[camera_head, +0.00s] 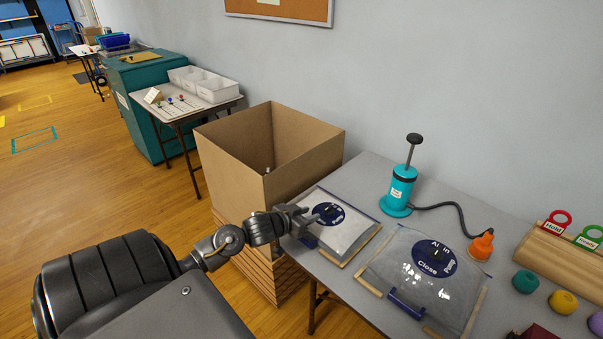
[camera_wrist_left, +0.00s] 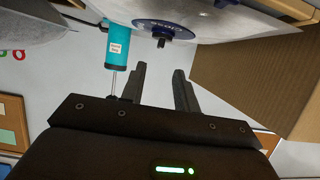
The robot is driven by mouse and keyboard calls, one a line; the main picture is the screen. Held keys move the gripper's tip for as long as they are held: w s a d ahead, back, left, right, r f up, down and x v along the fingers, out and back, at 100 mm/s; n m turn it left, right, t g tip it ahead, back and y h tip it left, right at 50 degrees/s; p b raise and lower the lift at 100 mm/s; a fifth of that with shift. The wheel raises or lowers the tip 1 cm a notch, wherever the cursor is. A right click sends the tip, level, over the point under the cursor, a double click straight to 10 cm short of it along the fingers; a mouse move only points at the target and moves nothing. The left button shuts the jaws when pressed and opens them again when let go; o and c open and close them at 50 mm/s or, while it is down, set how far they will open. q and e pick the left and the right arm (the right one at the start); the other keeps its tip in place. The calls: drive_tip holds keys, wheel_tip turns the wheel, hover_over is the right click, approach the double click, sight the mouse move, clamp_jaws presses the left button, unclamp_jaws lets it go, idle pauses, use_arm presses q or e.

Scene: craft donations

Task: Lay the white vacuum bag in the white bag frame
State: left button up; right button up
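A pale, whitish bag (camera_head: 341,238) with a round dark blue label and black valve lies at the table's left end, with a wooden strip (camera_head: 362,247) along its right side. A second, greyer see-through bag (camera_head: 400,262) with a larger blue label marked "Close" lies to its right between wooden strips. I cannot tell for certain which strips form the white bag frame. My left gripper (camera_head: 300,218) is at the left edge of the pale bag, close to its label. In the left wrist view its fingers (camera_wrist_left: 161,88) are apart with nothing between them. My right gripper is out of view.
A tall open cardboard box (camera_head: 231,159) stands on slatted wood just left of the table. A teal hand pump (camera_head: 399,188) stands behind the bags, its hose running to an orange nozzle (camera_head: 481,245). Yarn balls (camera_head: 563,302) and a wooden rack (camera_head: 565,253) are at the right.

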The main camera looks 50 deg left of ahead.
use_arm(q)
drive_tip(key=v, duration=0.3)
drive_tip(key=shift+s+r, duration=0.1)
drive_tip(key=shift+s, duration=0.05)
idle(0.5)
drive_tip(key=s+d+f+m+g, duration=0.1)
drive_tip(key=s+d+f+g, duration=0.4)
drive_tip(key=s+d, duration=0.65)
drive_tip(key=s+d+f+m+g, duration=0.1)
drive_tip(key=s+d+f+g, duration=0.4)
drive_tip(key=s+d, duration=0.65)
wheel_tip(320, 180, down, 24)
drive_tip(key=s+a+g, duration=0.1)
drive_tip(key=s+a, duration=0.1)
drive_tip(key=s+a+f+g, duration=0.1)
drive_tip(key=s+a+f, duration=0.1)
drive_tip(key=s+f, duration=1.5)
drive_tip(key=shift+a+f+m+g, duration=0.3)
drive_tip(key=shift+a+f, duration=0.05)
